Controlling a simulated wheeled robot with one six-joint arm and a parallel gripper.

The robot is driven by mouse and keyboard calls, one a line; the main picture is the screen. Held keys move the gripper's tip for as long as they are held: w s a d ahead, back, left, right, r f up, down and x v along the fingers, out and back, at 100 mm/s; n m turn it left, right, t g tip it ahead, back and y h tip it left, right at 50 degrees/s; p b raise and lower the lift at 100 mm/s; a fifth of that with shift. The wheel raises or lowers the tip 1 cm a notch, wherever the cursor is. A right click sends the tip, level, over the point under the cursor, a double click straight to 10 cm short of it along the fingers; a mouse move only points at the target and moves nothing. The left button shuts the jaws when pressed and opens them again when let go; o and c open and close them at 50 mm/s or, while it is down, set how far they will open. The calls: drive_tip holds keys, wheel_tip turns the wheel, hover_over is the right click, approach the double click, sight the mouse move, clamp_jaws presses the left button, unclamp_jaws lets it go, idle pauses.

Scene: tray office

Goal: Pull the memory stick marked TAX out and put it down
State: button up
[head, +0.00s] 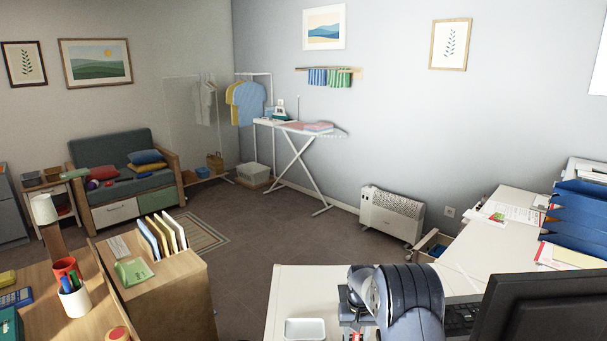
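I cannot make out any memory stick, nor a TAX mark, in the head view. My dark, ribbed arm rises at the bottom, over the white desk (296,283), and blocks part of the desk top. My gripper (356,321) seems to be the grey parts just left of that arm, cut by the bottom edge. A small bit of red shows low there; I cannot tell what it is. The fingers are not clear, so I cannot tell whether they are open or shut, or hold anything.
A small white tray (305,329) lies on the desk left of my arm. A black monitor (545,307) and a keyboard (461,318) are to the right. Blue letter trays (578,222) stand at the far right. A wooden cabinet (172,296) with folders stands left; carpet is clear between.

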drive_tip(key=shift+c, duration=0.6)
clamp_jaws()
drive_tip(key=shift+r, duration=0.2)
drive_tip(key=shift+r+p, duration=1.35)
drive_tip(key=shift+r, duration=1.45)
